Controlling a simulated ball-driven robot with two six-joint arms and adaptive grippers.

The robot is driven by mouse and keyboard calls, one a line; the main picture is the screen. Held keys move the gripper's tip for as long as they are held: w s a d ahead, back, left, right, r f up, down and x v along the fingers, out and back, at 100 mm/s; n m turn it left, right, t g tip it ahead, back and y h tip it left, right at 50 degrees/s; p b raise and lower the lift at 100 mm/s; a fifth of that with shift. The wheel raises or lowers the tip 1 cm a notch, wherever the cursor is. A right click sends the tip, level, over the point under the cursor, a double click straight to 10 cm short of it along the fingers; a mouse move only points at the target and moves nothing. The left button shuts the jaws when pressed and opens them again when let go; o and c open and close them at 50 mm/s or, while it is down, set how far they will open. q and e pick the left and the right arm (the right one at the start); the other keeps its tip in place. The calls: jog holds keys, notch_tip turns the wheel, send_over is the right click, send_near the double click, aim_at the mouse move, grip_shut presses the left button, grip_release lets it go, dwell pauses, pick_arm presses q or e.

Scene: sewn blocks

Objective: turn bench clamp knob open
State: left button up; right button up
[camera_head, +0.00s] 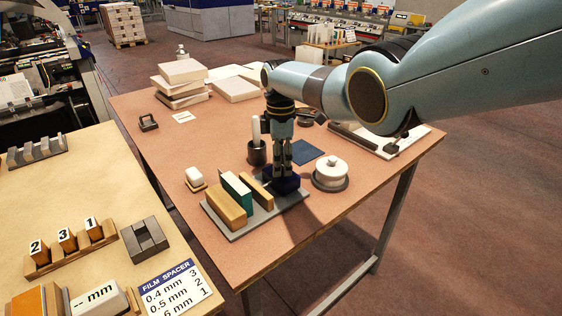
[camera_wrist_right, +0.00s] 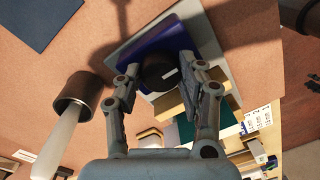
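The bench clamp stands on a grey plate (camera_head: 238,234) on the brown table, with a dark blue block (camera_head: 288,187) at its right end. Wooden blocks (camera_head: 226,204) and a green piece (camera_head: 237,190) stand upright in a row beside it. The wrist view shows the clamp's round dark knob (camera_wrist_right: 158,72) with a small white mark, in front of the blue block (camera_wrist_right: 178,38). My right gripper (camera_head: 282,172) points down at the blue block. Its fingers (camera_wrist_right: 163,78) are apart, one on each side of the knob; firm contact is not clear. My left gripper is out of view.
A dark cup (camera_head: 257,153) holding a white stick stands close behind the clamp. A white lidded jar (camera_head: 330,172) is to the right, a blue square (camera_head: 307,152) behind. The front table edge is near.

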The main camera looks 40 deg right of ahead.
jog(key=o, duration=0.4)
notch_tip(320, 180, up, 12)
jog(key=shift+w+d, duration=0.15)
jog(key=shift+w, duration=0.15)
dwell(0.5)
